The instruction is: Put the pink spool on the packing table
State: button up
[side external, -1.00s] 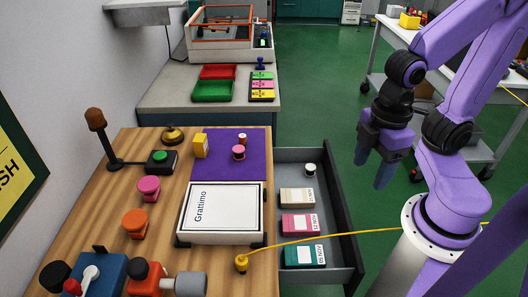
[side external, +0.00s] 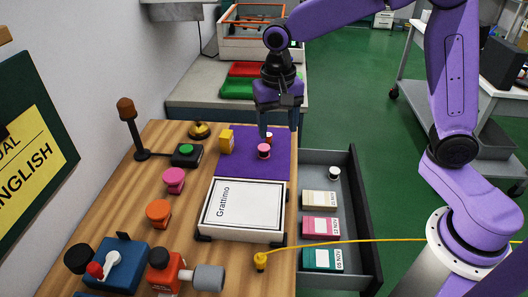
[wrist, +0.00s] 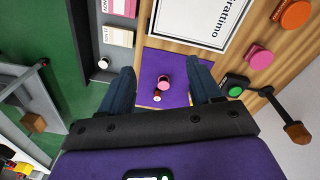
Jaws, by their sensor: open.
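A small pink spool (side external: 264,151) stands on the purple mat (side external: 275,170) at the back of the wooden table (side external: 110,215). In the wrist view the spool (wrist: 165,80) lies between my fingers as seen from above. My gripper (side external: 279,128) is open and empty above the mat, pointing down, with its fingers apart from the spool. A small white-topped piece (wrist: 157,97) sits close beside the spool. A larger pink knob-like piece (side external: 174,180) stands on the bare wood to the left. I cannot tell which surface is the packing table.
A yellow block (side external: 226,140) stands at the mat's left. A white framed board (side external: 245,208) lies in front of the mat. An open grey drawer (side external: 338,180) juts out at right, with boxes inside. A yellow cable (side external: 330,243) crosses over it. A bench with trays (side external: 236,88) stands behind.

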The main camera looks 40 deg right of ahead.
jog(key=w+d+f+m, duration=0.1)
jog(key=w+f+m, duration=0.1)
jog(key=w+m, duration=0.3)
jog(key=w+d+f+m, duration=0.1)
jog(key=w+d+m, duration=0.15)
jog(key=w, duration=0.45)
jog(key=m, duration=0.8)
send_near(264, 147)
jog(key=shift+h, duration=0.4)
jog(key=f, duration=0.2)
jog(key=w+f, duration=0.1)
jog(key=f, duration=0.2)
jog(key=shift+s+d+f, duration=0.15)
jog(key=shift+s+f, duration=0.05)
jog(key=shift+f, duration=1.1)
jog(key=shift+s+d+f, duration=0.1)
jog(key=shift+s+f, duration=0.1)
jog(key=shift+f, duration=1.1)
jog(key=c, duration=1)
